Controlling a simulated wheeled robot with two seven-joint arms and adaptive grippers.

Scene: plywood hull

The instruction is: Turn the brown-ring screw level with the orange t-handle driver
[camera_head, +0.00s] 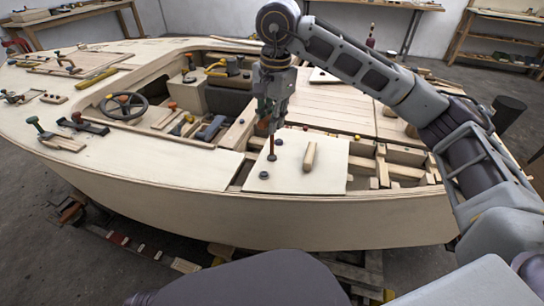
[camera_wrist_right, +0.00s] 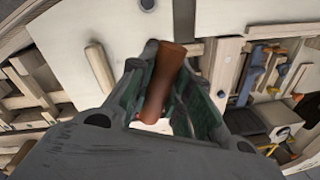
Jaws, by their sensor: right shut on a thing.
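My right gripper (camera_head: 270,122) points down over a pale hatch panel (camera_head: 328,171) on the boat's near side. It is shut on the orange t-handle driver, whose orange-brown handle (camera_wrist_right: 166,72) shows between the green-lined fingers in the right wrist view. In the head view a dark reddish shaft (camera_head: 271,146) runs down from the fingers to the panel, near a screw head there. Two other dark screw heads, an upper one (camera_head: 278,142) and a lower one (camera_head: 264,175), stand beside it. Ring colours are too small to tell, and whether the tip is seated is unclear. My left gripper is out of view.
A wooden bar grip (camera_head: 310,156) stands up on the panel, right of the driver. Open slatted framing (camera_head: 385,165) lies further right. A steering wheel (camera_head: 123,105) and loose tools lie to the left. My right arm spans the upper right.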

